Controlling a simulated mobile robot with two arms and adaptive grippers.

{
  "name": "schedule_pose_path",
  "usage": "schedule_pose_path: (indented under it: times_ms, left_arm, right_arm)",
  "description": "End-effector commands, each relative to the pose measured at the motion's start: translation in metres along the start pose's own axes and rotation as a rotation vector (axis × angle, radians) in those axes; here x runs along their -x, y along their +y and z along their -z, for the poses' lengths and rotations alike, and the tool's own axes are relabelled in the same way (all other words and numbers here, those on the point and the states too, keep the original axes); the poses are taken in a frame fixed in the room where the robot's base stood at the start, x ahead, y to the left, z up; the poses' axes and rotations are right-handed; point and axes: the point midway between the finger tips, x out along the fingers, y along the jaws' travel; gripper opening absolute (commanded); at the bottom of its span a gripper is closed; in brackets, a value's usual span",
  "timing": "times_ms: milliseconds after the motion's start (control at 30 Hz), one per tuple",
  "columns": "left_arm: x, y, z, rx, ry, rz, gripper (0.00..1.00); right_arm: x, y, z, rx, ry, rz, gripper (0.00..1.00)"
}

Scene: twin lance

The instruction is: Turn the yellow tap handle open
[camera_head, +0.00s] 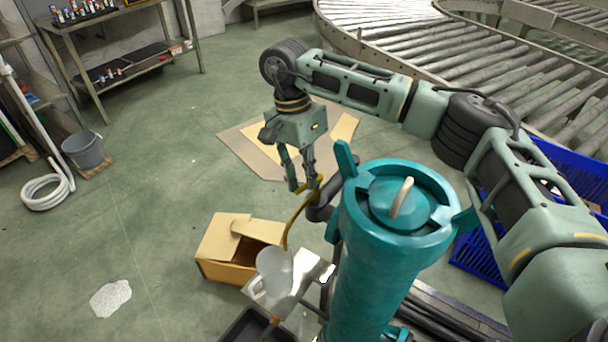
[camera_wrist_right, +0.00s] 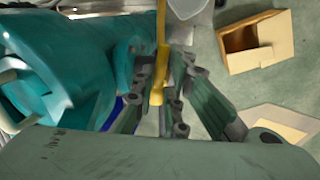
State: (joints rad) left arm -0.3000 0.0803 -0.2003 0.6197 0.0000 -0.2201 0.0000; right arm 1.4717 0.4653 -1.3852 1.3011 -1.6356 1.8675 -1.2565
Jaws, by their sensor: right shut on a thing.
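The teal cylindrical tank (camera_head: 375,270) stands upright at the centre right of the head view, with a dark pipe (camera_head: 322,210) at its left side. The yellow tap handle (camera_head: 317,185) is by this pipe, partly hidden by my right gripper (camera_head: 302,188). In the wrist view a yellow strip, the handle (camera_wrist_right: 158,94), lies between the fingers of my right gripper (camera_wrist_right: 165,78), which is shut on it. A thin yellow-brown curved strand runs down from there towards a pale jug (camera_head: 273,268); I cannot tell what it is. My left gripper is not in view.
An open cardboard box (camera_head: 228,268) stands on the floor behind the jug. Flat cardboard (camera_head: 240,140) lies beyond the gripper. A blue crate (camera_head: 485,265) and a roller conveyor (camera_head: 480,60) are on the right. The floor at left is mostly clear, with a grey bucket (camera_head: 83,150).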

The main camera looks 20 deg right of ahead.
Motion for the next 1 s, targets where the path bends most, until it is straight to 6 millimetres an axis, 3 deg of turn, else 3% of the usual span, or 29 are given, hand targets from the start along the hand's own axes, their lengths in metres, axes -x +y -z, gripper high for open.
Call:
schedule_pose_path:
  times_ms: [567,600,733,1000]
  left_arm:
    - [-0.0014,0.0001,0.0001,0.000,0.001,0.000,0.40]
    - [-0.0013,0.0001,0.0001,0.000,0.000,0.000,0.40]
    - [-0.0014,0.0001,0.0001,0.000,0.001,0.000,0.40]
    - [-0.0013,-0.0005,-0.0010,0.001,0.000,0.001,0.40]
  right_arm:
    - [-0.0027,0.0041,-0.0010,0.028,0.001,-0.015,0.00]
    - [-0.0028,0.0040,-0.0010,0.028,0.001,-0.014,0.16]
    - [-0.0025,0.0035,-0.0007,0.028,0.002,-0.012,0.26]
    - [-0.0007,0.0022,-0.0002,0.027,0.003,-0.006,0.26]
